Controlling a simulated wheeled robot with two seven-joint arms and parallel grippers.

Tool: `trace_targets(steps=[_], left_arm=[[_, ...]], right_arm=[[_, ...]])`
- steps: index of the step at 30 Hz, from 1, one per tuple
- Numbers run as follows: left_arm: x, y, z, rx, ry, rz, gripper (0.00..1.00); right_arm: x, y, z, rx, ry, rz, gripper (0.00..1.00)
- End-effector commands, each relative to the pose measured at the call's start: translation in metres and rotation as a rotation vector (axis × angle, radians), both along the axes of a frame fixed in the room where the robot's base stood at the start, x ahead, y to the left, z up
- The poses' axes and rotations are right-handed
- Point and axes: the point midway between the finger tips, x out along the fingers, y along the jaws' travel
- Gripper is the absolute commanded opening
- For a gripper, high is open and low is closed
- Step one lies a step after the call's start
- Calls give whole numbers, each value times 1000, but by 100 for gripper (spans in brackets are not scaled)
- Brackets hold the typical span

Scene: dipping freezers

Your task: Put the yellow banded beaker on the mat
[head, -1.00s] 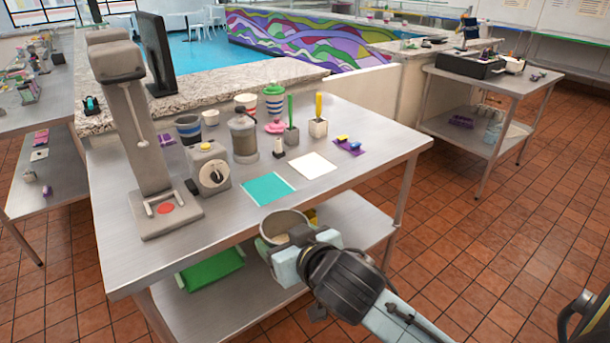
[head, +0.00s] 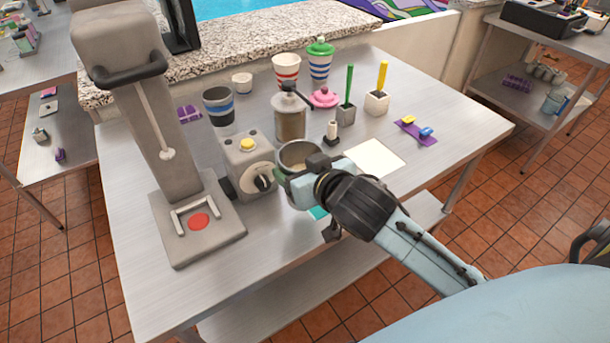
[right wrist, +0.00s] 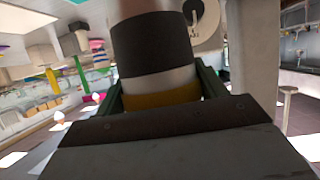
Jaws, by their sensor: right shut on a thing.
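My right gripper (head: 305,183) is shut on the yellow banded beaker (head: 294,156). In the right wrist view the beaker (right wrist: 155,65) shows a dark band, a white band and a yellow band between the green fingers. In the head view it is upright or nearly so, in front of the tabletop's middle. A teal mat (head: 318,212) lies mostly hidden behind the gripper and beaker. A white square mat (head: 374,158) lies open to view just right of them. I cannot tell how high the beaker is above the table. My left gripper is not in view.
A grey box with a dial (head: 245,165) stands close left of the beaker, and a grinder-like jar (head: 291,118) close behind. A tall grey stand (head: 150,130) is further left.

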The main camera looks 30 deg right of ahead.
Motion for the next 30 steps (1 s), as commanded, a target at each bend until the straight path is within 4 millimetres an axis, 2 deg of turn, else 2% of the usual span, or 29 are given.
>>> trace_targets(steps=[1, 5, 9, 14, 17, 24, 30], left_arm=[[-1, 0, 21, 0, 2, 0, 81], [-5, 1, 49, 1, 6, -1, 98], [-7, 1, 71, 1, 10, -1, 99], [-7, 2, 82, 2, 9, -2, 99], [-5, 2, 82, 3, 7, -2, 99], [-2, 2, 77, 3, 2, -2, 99], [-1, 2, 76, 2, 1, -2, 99]], right_arm=[[7, -10, 15, -12, -1, 7, 34], [22, -33, 28, -13, -1, 31, 34], [35, -55, 39, -5, -3, 47, 34], [43, -72, 45, 6, -5, 50, 34], [45, -76, 34, 9, -3, 50, 34], [44, -76, -9, 11, -4, 52, 34], [44, -76, -28, 9, -4, 50, 34]])
